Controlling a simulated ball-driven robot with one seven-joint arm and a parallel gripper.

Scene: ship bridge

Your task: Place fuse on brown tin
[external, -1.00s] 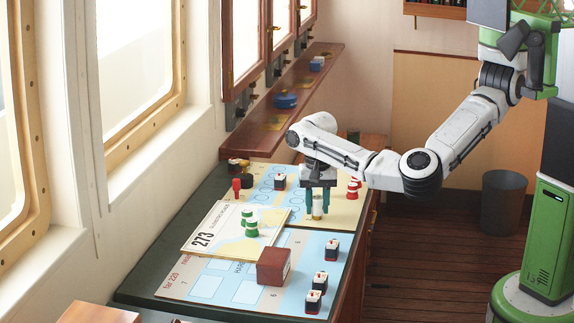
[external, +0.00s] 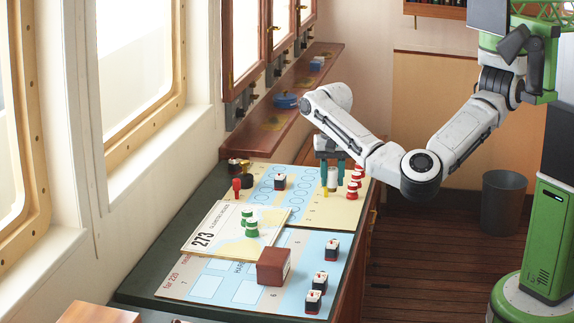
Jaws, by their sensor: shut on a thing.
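The fuse, a small grey cylinder (external: 332,179), is upright between the two teal fingers of my gripper (external: 332,177). My gripper is shut on it and points down over the far chart. I cannot tell the exact gap between the fuse and the chart. A reddish-brown box (external: 273,267), which looks like the brown tin, sits on the near chart, well in front of my gripper. Its top is flat and bare.
Red-and-white striped pieces (external: 354,183) stand close to the right of my gripper. A small yellow piece (external: 323,188) shows just left of the fuse. Green-and-white pieces (external: 250,228) stand on the middle sheet. Several small black-and-white pieces (external: 320,280) line the near chart's right side.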

